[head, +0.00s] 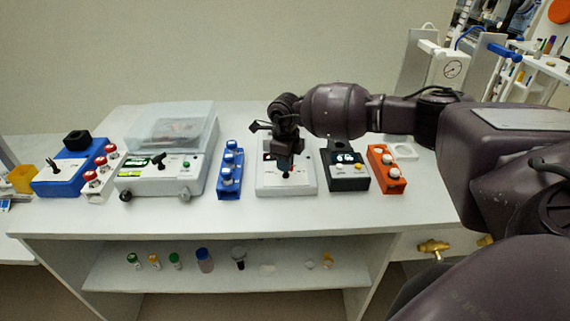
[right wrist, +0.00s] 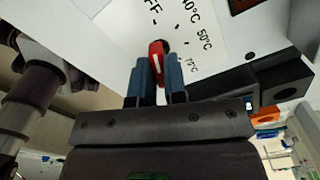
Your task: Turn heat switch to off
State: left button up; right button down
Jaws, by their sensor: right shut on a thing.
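The heat switch is a red knob (right wrist: 157,58) with a white line on its face, on a white panel (right wrist: 112,38) printed with OFF, 40°C, 50°C and 70°C. My right gripper (right wrist: 160,82) has its two blue fingers on either side of the knob, shut on it. Which mark the white line points to cannot be told. In the head view my right gripper (head: 286,164) reaches down over the white heater box (head: 301,184) and hides the knob. My left gripper is not in view.
A blue rack (head: 230,176) stands close left of the heater, and a black device (head: 346,182) and orange rack (head: 387,175) stand to its right. A lidded balance (head: 160,184) is farther left. The bench front (head: 222,215) is clear.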

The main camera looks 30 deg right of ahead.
jog(key=shift+r, duration=0.1)
dwell(0.4)
jog(key=c, duration=1.2)
grip_release()
jog(key=shift+o, duration=0.2)
notch_tip(320, 180, up, 11)
